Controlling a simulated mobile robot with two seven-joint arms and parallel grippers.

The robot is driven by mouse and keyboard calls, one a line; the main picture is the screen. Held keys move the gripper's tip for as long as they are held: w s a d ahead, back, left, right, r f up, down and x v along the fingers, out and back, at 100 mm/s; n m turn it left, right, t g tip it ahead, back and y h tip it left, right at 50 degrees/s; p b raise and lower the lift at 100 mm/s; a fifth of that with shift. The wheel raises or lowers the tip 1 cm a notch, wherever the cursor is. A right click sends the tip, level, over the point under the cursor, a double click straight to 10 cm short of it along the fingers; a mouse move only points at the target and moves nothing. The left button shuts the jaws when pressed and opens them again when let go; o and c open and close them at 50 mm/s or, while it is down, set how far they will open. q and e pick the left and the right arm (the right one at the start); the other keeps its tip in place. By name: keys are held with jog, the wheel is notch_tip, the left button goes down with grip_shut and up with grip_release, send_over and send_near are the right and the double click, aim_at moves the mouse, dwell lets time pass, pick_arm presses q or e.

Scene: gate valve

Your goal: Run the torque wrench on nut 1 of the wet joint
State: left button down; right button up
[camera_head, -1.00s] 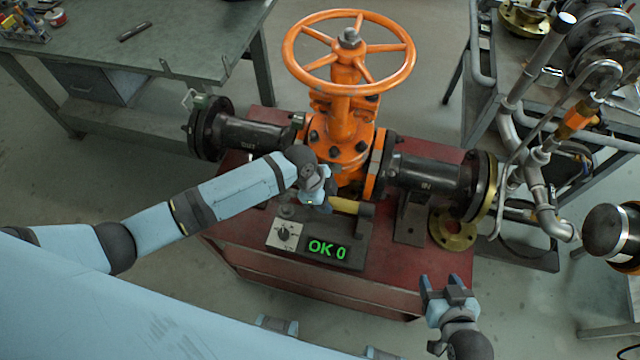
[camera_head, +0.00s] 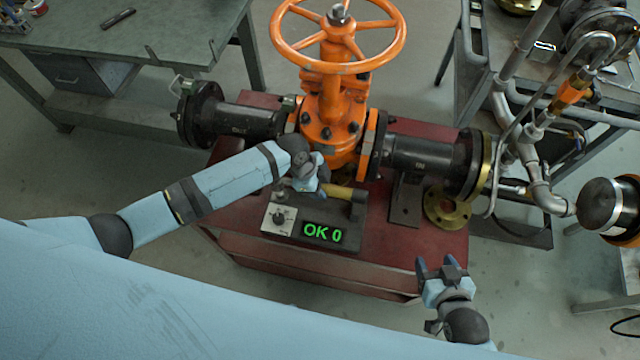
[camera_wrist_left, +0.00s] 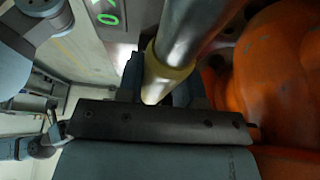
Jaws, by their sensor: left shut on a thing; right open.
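My left gripper (camera_head: 322,186) is low in front of the orange gate valve (camera_head: 334,118), over the red stand (camera_head: 400,248). It is shut on what appears to be the torque wrench, whose yellow part (camera_head: 340,192) shows beside the fingers. In the left wrist view a metal shaft with a pale yellow collar (camera_wrist_left: 168,72) passes between the fingers. Bolted flange joints (camera_head: 372,145) join the valve to black pipes on both sides. I cannot tell which is the wet joint or nut 1. My right gripper (camera_head: 440,268) is open and empty, right of the stand.
A dial box (camera_head: 279,219) and a display reading "OK 0" (camera_head: 323,233) sit on the stand's front. A brass ring (camera_head: 448,206) lies near the right pipe. Workbenches (camera_head: 130,50) stand left and right. The floor at front right is mostly clear.

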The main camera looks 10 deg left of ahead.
pick_arm(q)
jog(key=shift+f+b, duration=0.75)
jog(key=shift+f, duration=0.5)
jog(key=shift+d+f+b, duration=0.1)
jog(key=shift+f+b, duration=0.75)
jog(key=shift+f, duration=0.5)
jog(key=c, duration=0.7)
grip_release()
jog(key=shift+s+f, duration=0.1)
jog(key=shift+f, duration=0.05)
jog(key=v, duration=1.4)
jog(key=shift+d, duration=0.1)
